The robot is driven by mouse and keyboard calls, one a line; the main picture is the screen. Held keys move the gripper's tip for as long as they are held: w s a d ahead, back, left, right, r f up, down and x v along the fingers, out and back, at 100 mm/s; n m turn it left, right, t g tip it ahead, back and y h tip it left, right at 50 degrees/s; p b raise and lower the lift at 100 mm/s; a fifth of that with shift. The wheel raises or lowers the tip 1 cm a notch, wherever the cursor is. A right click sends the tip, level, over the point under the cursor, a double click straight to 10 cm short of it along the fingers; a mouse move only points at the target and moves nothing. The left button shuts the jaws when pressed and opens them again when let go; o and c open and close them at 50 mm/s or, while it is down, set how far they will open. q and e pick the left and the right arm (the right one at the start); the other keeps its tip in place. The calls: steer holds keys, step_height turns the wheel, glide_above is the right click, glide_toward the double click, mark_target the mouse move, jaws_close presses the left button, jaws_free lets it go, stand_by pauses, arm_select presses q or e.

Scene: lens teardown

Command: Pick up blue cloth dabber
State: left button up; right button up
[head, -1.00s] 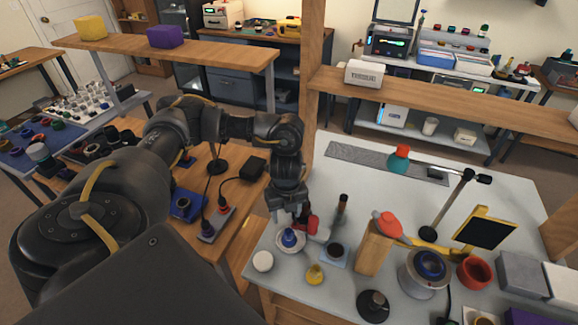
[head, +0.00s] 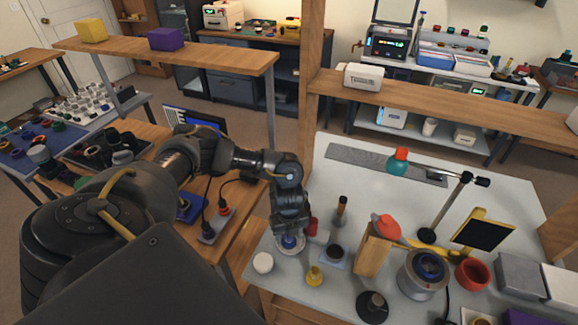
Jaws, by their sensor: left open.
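The blue cloth dabber (head: 289,241) stands in a round white dish near the left edge of the white table. Only its lower blue part shows, because my left gripper (head: 289,232) covers its top. My left gripper points down right over the dabber and is open. I cannot tell whether its fingers touch the dabber. My right gripper is not in view.
A red item (head: 312,226) stands close to the right of the gripper. A white round jar (head: 263,263), a yellow dabber-like piece (head: 314,276) and a wooden block (head: 372,256) stand nearby. A wooden post (head: 313,60) rises behind.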

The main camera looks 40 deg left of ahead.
arm_select(q)
steer(key=shift+f, duration=0.2)
steer(key=c, duration=1.1)
steer(key=shift+r, duration=0.1)
steer(key=shift+r, duration=0.55)
steer(key=s+d+r, duration=0.2)
steer(key=d+r, duration=0.2)
steer(key=s+d+r, duration=0.2)
steer(key=d+r, duration=0.2)
steer(key=s+d+r, duration=0.3)
steer(key=d, duration=0.1)
steer(key=shift+r, duration=0.4)
